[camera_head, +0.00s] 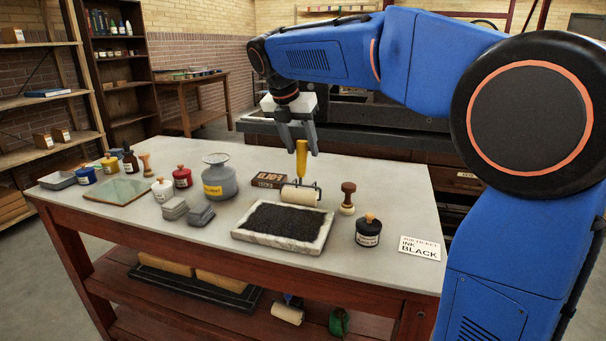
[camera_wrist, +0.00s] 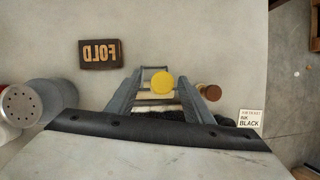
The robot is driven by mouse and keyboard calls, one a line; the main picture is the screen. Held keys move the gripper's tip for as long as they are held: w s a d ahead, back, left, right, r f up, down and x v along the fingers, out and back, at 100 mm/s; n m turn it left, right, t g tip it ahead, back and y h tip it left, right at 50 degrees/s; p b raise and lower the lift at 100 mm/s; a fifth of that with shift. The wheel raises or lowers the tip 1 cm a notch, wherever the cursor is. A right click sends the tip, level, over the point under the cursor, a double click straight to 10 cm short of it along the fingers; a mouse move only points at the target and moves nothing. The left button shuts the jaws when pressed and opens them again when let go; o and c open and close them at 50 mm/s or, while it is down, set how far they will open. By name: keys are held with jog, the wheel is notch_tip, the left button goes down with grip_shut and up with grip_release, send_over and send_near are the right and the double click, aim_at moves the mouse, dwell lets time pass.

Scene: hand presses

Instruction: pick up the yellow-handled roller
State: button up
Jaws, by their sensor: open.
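The yellow-handled roller (camera_head: 301,163) stands with its yellow handle pointing up and its pale cylinder low, at the back edge of the dark inking slab (camera_head: 245,235). In the wrist view the round yellow handle end (camera_wrist: 162,82) shows between the two fingers, with the pale roller behind it. My gripper (camera_head: 300,150) is open and points down over the roller, its fingers on either side of the upper handle. In the wrist view my gripper (camera_wrist: 162,100) has nothing clamped in it. I cannot tell whether a finger touches the handle.
A wooden-handled stamp (camera_head: 348,198) and a black ink jar (camera_head: 368,230) stand right of the roller. A FOLD block (camera_head: 269,180) lies behind left, near a grey solvent can (camera_head: 219,177). A BLACK ink card (camera_head: 420,248) lies at the right.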

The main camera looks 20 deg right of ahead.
aim_at(305, 160)
jog(key=shift+x, duration=2.7)
jog(key=shift+s+a, duration=0.1)
jog(key=shift+s, duration=0.1)
jog(key=c, duration=1.1)
